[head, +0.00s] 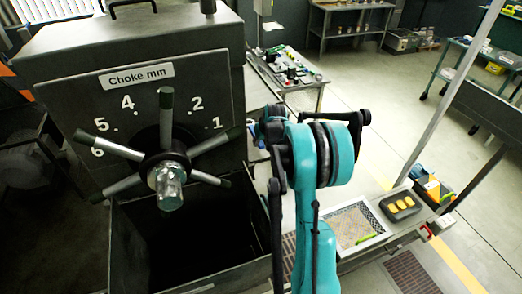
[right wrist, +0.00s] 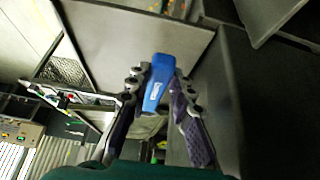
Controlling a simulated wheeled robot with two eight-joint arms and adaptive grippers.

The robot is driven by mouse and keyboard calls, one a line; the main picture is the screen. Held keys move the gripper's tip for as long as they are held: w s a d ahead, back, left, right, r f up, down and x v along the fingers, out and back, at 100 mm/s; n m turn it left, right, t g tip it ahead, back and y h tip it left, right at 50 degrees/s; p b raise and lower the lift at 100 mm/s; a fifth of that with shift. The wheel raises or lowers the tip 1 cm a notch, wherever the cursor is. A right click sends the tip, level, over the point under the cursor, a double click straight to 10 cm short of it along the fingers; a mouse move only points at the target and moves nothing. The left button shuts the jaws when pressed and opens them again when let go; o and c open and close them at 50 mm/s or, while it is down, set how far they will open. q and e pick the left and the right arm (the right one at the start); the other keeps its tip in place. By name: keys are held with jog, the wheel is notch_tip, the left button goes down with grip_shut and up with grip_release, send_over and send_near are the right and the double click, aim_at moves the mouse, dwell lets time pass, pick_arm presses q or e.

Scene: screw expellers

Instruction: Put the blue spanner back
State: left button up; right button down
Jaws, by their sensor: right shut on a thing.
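The blue spanner (right wrist: 156,84) shows in the right wrist view between the two dark fingers of my right gripper (right wrist: 158,90), which is shut on it. Part of the spanner is hidden by the fingers. In the head view my teal right arm rises from the bottom, and the right gripper (head: 272,122) is beside the right edge of the choke machine (head: 225,75). The spanner is hard to make out there. My left gripper is not in view.
The choke wheel (head: 166,160) sticks out from the machine above a dark open bin (head: 255,205). A small table (head: 318,85) with several tools stands behind. At right, a bench holds a mesh tray (head: 352,222), a black tray with yellow pieces (head: 400,207) and a tool box (head: 432,188).

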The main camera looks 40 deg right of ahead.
aim_at(262, 148)
notch_tip(262, 148, down, 4)
jog(key=shift+f+b, duration=0.1)
jog(key=shift+b, duration=0.45)
jog(key=shift+s, duration=0.1)
jog(key=c, duration=1.3)
grip_release()
jog(key=shift+c, duration=0.2)
